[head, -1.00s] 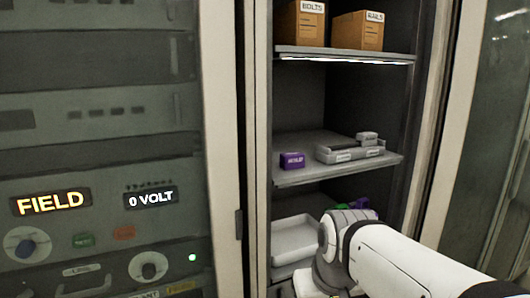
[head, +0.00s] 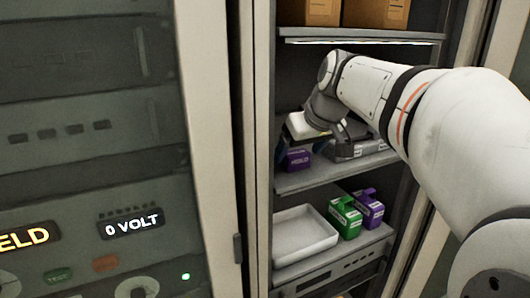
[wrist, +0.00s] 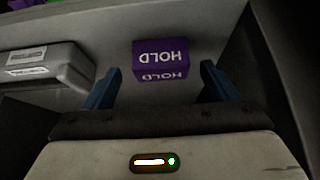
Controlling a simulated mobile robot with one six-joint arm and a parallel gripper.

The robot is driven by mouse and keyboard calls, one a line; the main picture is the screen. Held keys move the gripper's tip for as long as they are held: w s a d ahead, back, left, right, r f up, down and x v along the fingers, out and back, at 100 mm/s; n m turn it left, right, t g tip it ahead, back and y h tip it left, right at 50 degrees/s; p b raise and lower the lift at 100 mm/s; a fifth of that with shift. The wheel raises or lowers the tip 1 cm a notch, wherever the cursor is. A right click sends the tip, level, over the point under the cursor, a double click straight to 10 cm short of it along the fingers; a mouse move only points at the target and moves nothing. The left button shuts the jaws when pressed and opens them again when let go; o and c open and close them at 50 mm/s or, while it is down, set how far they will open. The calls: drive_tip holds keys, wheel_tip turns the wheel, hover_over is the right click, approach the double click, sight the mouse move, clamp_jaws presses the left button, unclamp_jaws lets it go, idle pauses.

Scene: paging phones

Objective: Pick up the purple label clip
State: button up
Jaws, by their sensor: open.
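The purple label clip (head: 299,160) is a small block with white HOLD lettering, on the left part of the middle shelf. In the wrist view the clip (wrist: 160,58) appears upside down, just beyond and between my fingertips. My gripper (wrist: 158,82) is open and empty, with one blue finger toward each side of the clip and a visible gap on both sides. In the head view my gripper (head: 297,146) is at the middle shelf and partly covers the clip's upper part.
A grey device (head: 357,149) lies on the same shelf (head: 318,181), right of the clip. The lower shelf holds a white tray (head: 303,234), a green item (head: 344,217) and another purple item (head: 369,208). Boxes (head: 375,13) stand above. The cabinet's side wall is close by in the wrist view.

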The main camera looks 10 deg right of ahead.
drive_tip(key=shift+x, duration=1.2)
drive_tip(key=c, duration=1.1)
